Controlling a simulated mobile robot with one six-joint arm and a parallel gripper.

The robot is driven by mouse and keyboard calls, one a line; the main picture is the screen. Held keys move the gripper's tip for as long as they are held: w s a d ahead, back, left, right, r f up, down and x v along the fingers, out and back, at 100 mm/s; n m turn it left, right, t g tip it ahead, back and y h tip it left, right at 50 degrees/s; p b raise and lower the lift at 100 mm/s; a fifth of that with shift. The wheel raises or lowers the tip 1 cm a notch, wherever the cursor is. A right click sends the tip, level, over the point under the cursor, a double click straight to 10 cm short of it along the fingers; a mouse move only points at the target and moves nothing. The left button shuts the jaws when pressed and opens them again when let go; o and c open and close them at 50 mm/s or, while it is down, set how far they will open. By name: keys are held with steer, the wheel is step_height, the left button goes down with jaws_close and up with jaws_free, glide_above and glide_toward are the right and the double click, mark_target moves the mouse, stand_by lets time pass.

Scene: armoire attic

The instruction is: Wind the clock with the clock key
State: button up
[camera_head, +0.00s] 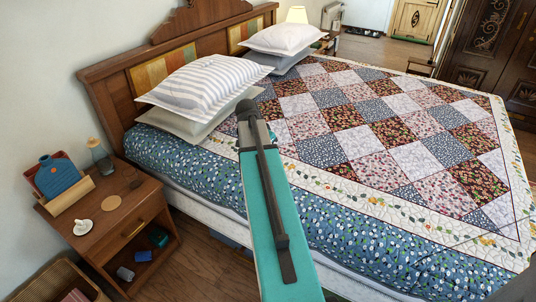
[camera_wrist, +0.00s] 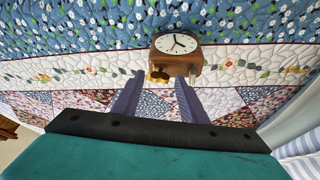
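A small wooden clock (camera_wrist: 191,57) with a white round face and dark hands shows in the wrist view, in front of the quilt's white border. A small brass-coloured piece (camera_wrist: 159,77) is at the clock's lower left; it looks like the clock key, but I cannot tell whether it is fitted in the clock. My gripper (camera_wrist: 160,82) has its two grey fingers spread, with the brass piece showing between their tips and a gap on either side. The right fingertip overlaps the clock in the picture; contact is unclear. The clock and key are not visible in the head view.
The bed has a patchwork quilt (camera_head: 370,130) and pillows (camera_head: 205,85) near the headboard. A wooden nightstand (camera_head: 125,215) at left bears a blue bottle-shaped item (camera_head: 55,178), a glass bottle (camera_head: 100,157) and a small white dish (camera_head: 83,227). A dark armoire (camera_head: 487,45) stands at far right.

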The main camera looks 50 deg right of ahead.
steer(key=b+v, duration=0.1)
steer(key=v, duration=1.2)
steer(key=shift+b, duration=0.3)
stand_by(0.3)
steer(key=s+a+f+n+g+y, duration=0.1)
steer(key=a+f+n, duration=0.1)
steer(key=a+f, duration=0.65)
steer(key=a+f+n+g, duration=0.1)
steer(key=a+f, duration=0.5)
steer(key=f, duration=0.6)
steer(key=s+a+f+n+g+y, duration=0.1)
steer(key=a+f+n, duration=0.1)
steer(key=a+f, duration=0.75)
steer(key=s+a+f+n+g+y, duration=0.1)
steer(key=s+a+f+n, duration=0.5)
steer(key=s+f, duration=0.5)
steer(key=s+a+f+n+g+y, duration=0.1)
steer(key=s+a+f+n, duration=0.5)
steer(key=s+a+f, duration=0.4)
steer(key=shift+s+a+f+n+g+y, duration=0.15)
steer(key=shift+s+f+n+g+y, duration=0.2)
steer(key=shift+s+f, duration=0.95)
